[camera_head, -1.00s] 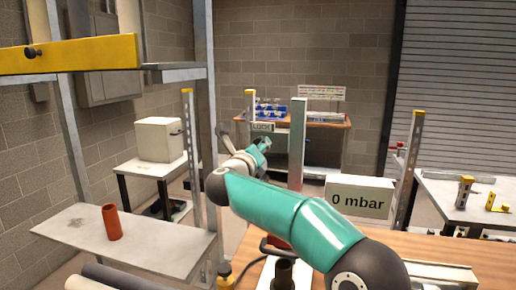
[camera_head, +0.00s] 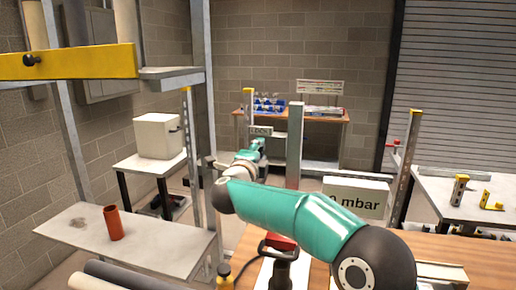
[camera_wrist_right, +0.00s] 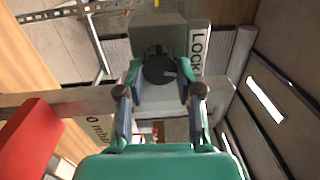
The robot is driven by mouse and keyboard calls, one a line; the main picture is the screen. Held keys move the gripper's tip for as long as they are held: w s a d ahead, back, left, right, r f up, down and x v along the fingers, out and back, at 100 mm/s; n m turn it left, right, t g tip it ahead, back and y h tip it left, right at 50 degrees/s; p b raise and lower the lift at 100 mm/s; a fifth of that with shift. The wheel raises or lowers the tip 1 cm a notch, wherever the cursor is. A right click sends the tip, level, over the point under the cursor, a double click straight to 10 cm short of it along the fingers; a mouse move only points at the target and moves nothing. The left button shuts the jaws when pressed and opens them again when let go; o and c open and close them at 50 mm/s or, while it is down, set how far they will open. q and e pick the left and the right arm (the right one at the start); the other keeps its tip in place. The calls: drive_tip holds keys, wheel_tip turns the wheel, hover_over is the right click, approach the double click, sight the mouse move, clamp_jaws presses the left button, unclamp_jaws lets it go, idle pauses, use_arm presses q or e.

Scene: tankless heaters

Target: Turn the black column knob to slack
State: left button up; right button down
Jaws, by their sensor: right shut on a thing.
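The black knob (camera_wrist_right: 158,70) is round and sits on a grey box (camera_wrist_right: 158,32) with a white LOCK label (camera_wrist_right: 198,50) beside it. My right gripper (camera_wrist_right: 160,78) is shut on the knob, with one green finger on each side. A pointer-like shape shows on the knob, but its setting cannot be read. In the head view my right gripper (camera_head: 257,147) is at the LOCK label (camera_head: 261,131), left of the grey column (camera_head: 295,145). The knob is hidden there. My left gripper is not in view.
A white display box (camera_head: 357,197) reads "mbar", its left part covered by my right arm. A wooden bench (camera_head: 420,248) lies in front. A shelf with an orange cylinder (camera_head: 113,223) stands at left; a table with yellow-topped parts (camera_head: 460,188) is at right.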

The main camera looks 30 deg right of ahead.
drive_tip(key=shift+w+a+f+n, duration=0.1)
drive_tip(key=shift+a+f+n, duration=0.05)
drive_tip(key=shift+n, duration=0.55)
drive_tip(key=shift+f, duration=0.1)
drive_tip(key=c, duration=0.8)
unclamp_jaws()
drive_tip(key=shift+o, duration=0.2)
drive_tip(key=v, duration=1.2)
